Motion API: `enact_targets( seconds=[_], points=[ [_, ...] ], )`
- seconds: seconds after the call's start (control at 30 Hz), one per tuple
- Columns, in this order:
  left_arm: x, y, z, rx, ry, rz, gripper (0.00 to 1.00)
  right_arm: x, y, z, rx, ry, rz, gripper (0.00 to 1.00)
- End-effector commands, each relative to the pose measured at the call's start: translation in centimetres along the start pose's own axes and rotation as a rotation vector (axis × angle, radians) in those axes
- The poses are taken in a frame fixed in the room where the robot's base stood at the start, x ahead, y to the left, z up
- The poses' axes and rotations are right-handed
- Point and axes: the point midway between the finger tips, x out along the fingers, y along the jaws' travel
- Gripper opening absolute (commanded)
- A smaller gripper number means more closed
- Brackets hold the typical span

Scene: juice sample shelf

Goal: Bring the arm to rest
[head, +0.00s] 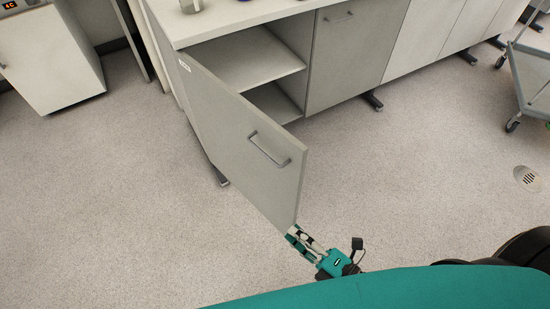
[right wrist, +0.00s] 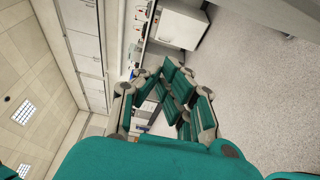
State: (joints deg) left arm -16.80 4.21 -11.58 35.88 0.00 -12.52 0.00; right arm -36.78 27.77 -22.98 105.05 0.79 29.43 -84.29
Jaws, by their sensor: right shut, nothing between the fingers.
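My right gripper (head: 296,236) is at the lower centre of the head view, by the bottom corner of an open grey cabinet door (head: 235,140). The door partly hides its fingertips, and I cannot tell whether they touch it. The gripper is shut and empty. In the right wrist view the teal and grey fingers (right wrist: 178,88) come together in the middle. My left gripper is not in view.
The open cabinet shows a bare shelf (head: 245,62). The door, with a bar handle (head: 270,150), stands out into the room. A trolley (head: 535,75) stands at right and a white unit (head: 50,60) at left. The speckled floor (head: 100,210) is clear.

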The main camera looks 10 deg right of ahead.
Motion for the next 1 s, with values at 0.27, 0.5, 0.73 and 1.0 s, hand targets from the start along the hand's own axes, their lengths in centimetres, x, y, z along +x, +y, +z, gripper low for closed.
enact_targets(
  seconds=[0.27,0.5,0.73,1.0],
  points=[
    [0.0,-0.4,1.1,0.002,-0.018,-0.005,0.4,-0.1,-1.4,0.5,0.028,-0.015,-0.034,0.0],
    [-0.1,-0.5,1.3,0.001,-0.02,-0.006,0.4,-2.5,-14.4,4.6,0.363,-0.214,-0.333,0.0],
    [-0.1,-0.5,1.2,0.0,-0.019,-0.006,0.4,-10.6,-29.9,6.0,0.888,-0.645,-0.661,0.0],
    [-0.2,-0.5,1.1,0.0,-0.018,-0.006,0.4,-21.6,-40.0,0.0,1.387,-1.242,-0.874,0.0]
  ],
)
